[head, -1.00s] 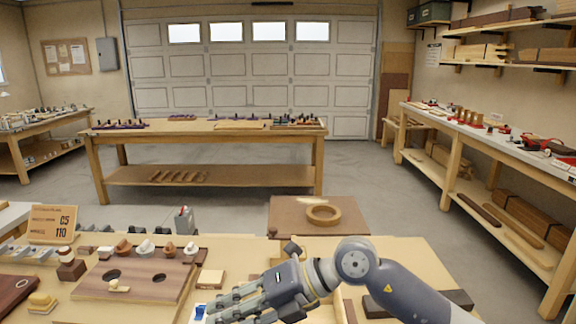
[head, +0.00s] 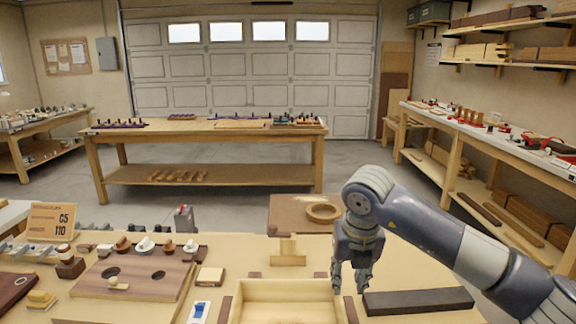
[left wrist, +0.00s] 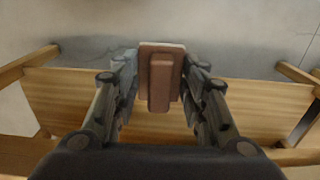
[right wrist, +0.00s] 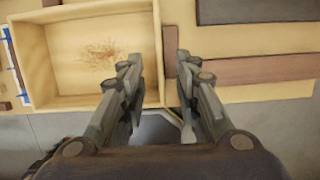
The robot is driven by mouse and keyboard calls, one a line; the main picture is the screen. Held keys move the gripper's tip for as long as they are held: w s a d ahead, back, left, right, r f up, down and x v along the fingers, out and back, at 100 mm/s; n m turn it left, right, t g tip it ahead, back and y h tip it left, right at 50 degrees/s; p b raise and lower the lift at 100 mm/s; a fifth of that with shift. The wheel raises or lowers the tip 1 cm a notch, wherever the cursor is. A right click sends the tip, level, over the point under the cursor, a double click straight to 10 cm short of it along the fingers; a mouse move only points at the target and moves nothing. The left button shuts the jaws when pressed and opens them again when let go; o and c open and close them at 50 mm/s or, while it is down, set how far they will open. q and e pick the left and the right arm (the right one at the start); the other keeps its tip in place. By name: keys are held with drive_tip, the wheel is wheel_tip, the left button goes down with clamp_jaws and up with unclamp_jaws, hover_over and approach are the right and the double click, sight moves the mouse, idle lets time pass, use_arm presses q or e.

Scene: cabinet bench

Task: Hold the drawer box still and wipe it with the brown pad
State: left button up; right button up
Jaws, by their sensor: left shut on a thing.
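The drawer box (head: 285,289) is a pale open wooden box at the front of the bench. In the right wrist view the box (right wrist: 35,75) shows a brown speckled stain on its floor. My right gripper (head: 350,290) points down at the box's right wall. In the right wrist view the open fingers (right wrist: 158,95) sit either side of the line of that wall; contact cannot be told. My left gripper (left wrist: 160,85) is shut on the brown pad (left wrist: 160,65), which has a raised grip and a pale edge. The left gripper and pad are outside the head view.
Dark strips (head: 222,310) flank the box, and a dark block (head: 418,301) lies to its right. A board with two holes (head: 135,277), a blue-and-white item (head: 199,312) and small blocks stand to the left. A wooden ring (head: 323,213) lies on a brown surface behind.

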sight(342, 302)
drive_tip(key=b+x, duration=0.4)
drive_tip(key=x, duration=0.4)
drive_tip(key=shift+w+f+b, duration=0.15)
drive_tip(key=shift+f+b, duration=0.15)
drive_tip(key=shift+f, duration=0.15)
drive_tip(key=shift+r, duration=0.6)
drive_tip(key=w+v, duration=0.2)
drive_tip(key=v, duration=0.5)
drive_tip(key=shift+s+r, duration=0.15)
drive_tip(key=shift+r, duration=0.45)
